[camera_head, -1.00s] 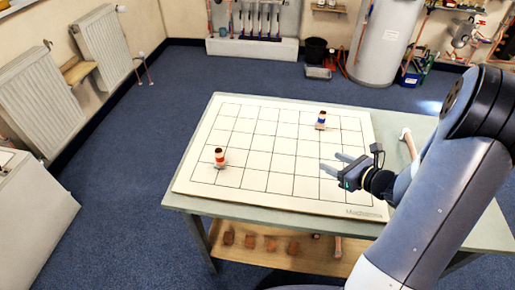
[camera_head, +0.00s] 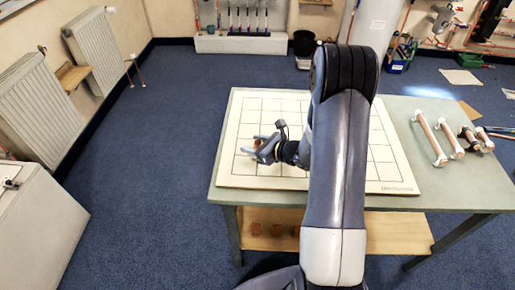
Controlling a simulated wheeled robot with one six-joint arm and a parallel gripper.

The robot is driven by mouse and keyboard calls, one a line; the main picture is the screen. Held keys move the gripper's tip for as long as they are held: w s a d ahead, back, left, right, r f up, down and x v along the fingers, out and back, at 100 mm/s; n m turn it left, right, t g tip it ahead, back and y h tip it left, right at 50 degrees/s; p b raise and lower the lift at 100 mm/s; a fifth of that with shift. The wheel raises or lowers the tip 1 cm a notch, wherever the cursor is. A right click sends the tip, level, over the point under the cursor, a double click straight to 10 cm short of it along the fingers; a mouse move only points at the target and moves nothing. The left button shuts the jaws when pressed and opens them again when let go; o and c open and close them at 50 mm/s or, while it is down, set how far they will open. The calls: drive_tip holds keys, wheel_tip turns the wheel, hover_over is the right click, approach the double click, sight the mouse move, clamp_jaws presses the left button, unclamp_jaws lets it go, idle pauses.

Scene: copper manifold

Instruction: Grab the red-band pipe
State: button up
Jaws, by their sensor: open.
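The red-band pipe (camera_head: 259,143) is a short upright copper piece on the left part of the white gridded board (camera_head: 240,178). Only its coppery top shows; my gripper hides its band and base. My gripper (camera_head: 256,150) is open, pointing left, with its fingers at the pipe. The pipe appears between or just behind the fingers; I cannot tell which, nor whether they touch it. The blue-band pipe is not visible now; my arm covers much of the board's middle.
The board lies on a grey-green table (camera_head: 440,195). Long copper pipes with white ends (camera_head: 430,138) and other tools lie on the table's right side. A wooden shelf (camera_head: 395,235) below holds several small copper pieces. The board's left and front squares are clear.

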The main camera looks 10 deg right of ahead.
drive_tip(key=shift+w+a+f, duration=0.1)
drive_tip(key=shift+w, duration=0.1)
drive_tip(key=shift+c, duration=0.4)
clamp_jaws()
